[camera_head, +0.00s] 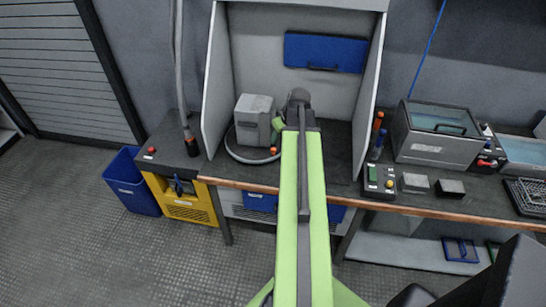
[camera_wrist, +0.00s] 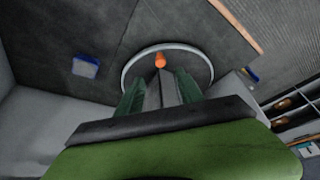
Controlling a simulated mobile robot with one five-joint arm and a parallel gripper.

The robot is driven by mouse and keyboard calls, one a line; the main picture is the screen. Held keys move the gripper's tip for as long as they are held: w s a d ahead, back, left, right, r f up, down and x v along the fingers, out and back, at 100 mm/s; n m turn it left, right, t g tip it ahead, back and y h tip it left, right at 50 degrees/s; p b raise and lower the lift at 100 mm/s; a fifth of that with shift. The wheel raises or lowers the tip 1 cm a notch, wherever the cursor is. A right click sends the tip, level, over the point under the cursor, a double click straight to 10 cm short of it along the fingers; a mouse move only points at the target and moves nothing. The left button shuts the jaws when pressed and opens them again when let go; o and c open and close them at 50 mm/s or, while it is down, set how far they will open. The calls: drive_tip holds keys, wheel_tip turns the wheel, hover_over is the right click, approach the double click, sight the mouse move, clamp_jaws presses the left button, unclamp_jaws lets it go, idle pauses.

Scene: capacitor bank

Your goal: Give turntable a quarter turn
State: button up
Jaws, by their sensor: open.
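The turntable is a dark disc with a pale rim (camera_head: 236,156), standing in the booth left of my arm. A grey box-shaped part (camera_head: 254,112) stands over it and hides much of its top. An orange peg (camera_head: 273,150) shows at its right edge, beside my arm. In the wrist view the turntable's rim (camera_wrist: 126,72) curves around an upright orange peg (camera_wrist: 160,61). My gripper (camera_wrist: 160,88) is open, with its green fingers apart and the peg beyond them in the picture. Grey surfaces show between the fingers. I cannot tell whether anything touches. In the head view my arm hides the jaws.
White booth walls (camera_head: 217,75) stand on both sides of the turntable, with a blue panel (camera_head: 326,53) at the back. Orange and blue-handled tools (camera_head: 377,140) stand outside the right wall. A button box (camera_head: 381,180) and a lidded tank (camera_head: 436,135) occupy the right bench.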

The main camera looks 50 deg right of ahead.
sight(274, 149)
drive_tip(key=b+x, duration=0.8)
drive_tip(key=x, duration=0.2)
drive_tip(key=shift+w+f, duration=0.15)
drive_tip(key=shift+f, duration=0.1)
drive_tip(key=shift+r, duration=0.1)
clamp_jaws()
idle(0.6)
